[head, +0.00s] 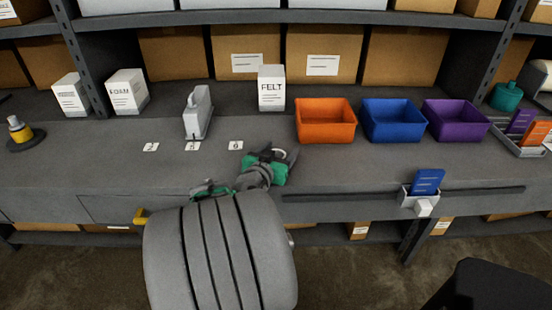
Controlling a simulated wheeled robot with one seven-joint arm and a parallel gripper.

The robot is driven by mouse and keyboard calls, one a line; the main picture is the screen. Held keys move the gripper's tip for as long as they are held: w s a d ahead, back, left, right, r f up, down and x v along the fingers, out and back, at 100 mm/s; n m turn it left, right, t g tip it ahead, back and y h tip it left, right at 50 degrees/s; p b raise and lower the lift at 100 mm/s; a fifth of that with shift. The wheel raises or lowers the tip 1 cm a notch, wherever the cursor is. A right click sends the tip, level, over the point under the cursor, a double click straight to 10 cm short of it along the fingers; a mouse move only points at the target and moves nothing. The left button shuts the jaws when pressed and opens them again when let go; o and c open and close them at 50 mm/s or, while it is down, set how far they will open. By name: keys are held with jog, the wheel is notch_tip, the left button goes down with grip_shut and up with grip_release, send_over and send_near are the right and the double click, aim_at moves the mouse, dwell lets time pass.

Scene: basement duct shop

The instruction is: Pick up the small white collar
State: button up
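Orange (326,133), blue (392,133) and purple (456,132) bins stand right of my gripper. A white FELT box (271,93) stands behind it, a grey upright object (197,112) to the left. A blue card (428,181) rises at the front edge. The worktop's left front is clear.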

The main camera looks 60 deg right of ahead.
jog(key=c, duration=1.2)
